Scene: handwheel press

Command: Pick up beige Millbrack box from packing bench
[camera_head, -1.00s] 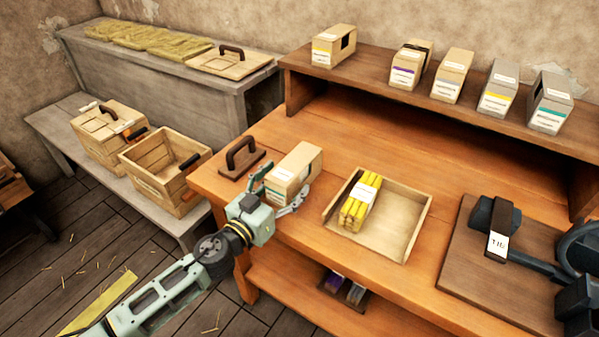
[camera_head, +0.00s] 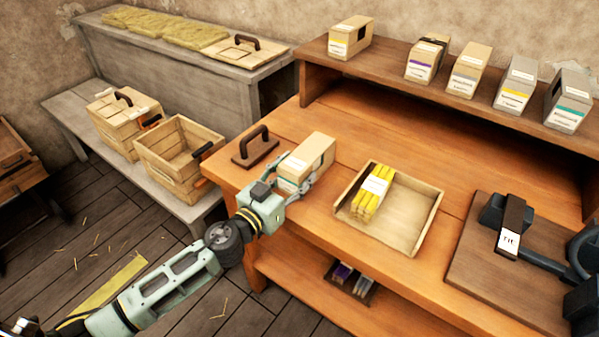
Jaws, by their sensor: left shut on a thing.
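The beige box (camera_head: 316,151) with a pale label is at the left part of the orange wooden packing bench (camera_head: 330,224). The label's print is too small to read. My left gripper (camera_head: 298,184) is at the near, lower end of the box, with its fingers shut on it. The arm reaches in from the lower left. The gripper hides part of the box's lower end, and I cannot tell whether the box's underside touches the bench. My right gripper is not in view.
A dark handled block (camera_head: 254,150) stands just left of the box. A wooden tray (camera_head: 416,221) with yellow sticks lies to the right. Several boxes stand on the raised shelf (camera_head: 393,70). A dark press (camera_head: 575,262) is at the right. Crates stand on the grey bench (camera_head: 67,120).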

